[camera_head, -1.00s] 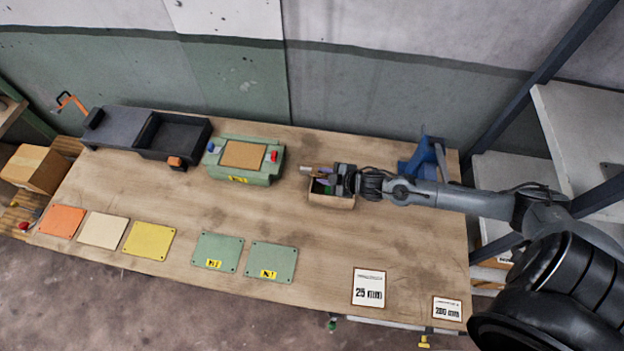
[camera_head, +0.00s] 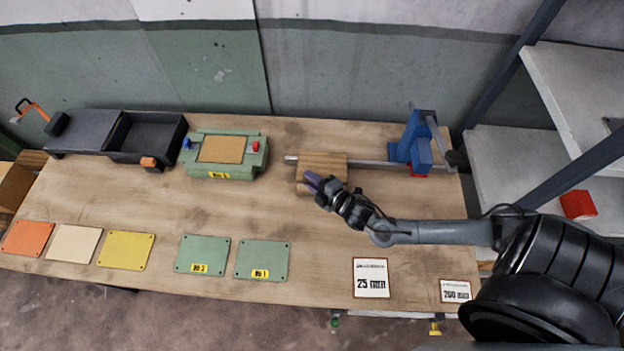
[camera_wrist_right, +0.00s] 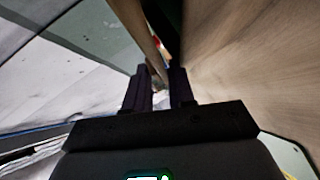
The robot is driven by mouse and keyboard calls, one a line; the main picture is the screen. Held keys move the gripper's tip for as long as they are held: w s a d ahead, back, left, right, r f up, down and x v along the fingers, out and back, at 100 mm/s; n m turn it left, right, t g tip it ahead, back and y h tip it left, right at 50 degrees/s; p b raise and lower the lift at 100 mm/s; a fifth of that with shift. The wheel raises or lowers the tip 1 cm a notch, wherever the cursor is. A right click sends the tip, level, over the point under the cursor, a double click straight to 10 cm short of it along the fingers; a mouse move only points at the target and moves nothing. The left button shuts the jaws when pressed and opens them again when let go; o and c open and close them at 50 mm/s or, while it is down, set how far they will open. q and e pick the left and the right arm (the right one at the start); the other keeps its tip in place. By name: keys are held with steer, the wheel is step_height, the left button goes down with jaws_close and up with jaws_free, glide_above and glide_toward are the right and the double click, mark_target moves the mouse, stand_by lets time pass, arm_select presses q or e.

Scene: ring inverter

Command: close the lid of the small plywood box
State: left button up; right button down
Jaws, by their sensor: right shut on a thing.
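The small plywood box (camera_head: 305,188) stands on the workbench right of centre in the head view. Its lid (camera_head: 323,160) now covers the top from this side; I cannot tell whether it lies fully flat. My right gripper (camera_head: 314,181) is at the front of the box, its purple fingertips at the lid's front edge. In the right wrist view the right gripper (camera_wrist_right: 157,90) is shut on a thin wooden edge (camera_wrist_right: 140,32), which looks like the lid. A dark gap with a little red shows beside that edge. The box's contents are hidden in the head view. My left gripper is not in view.
A blue vise-like fixture (camera_head: 413,145) stands right of the box, with a metal bar (camera_head: 370,163) behind the box. A green device (camera_head: 222,172) stands to the left. Flat plates (camera_head: 262,260) and a 25 mm card (camera_head: 371,278) lie near the front. The bench between is clear.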

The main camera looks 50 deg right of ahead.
steer(key=shift+s+d+f, duration=0.1)
steer(key=shift+f, duration=0.15)
steer(key=c, duration=1.2)
jaws_free()
steer(key=shift+c, duration=0.2)
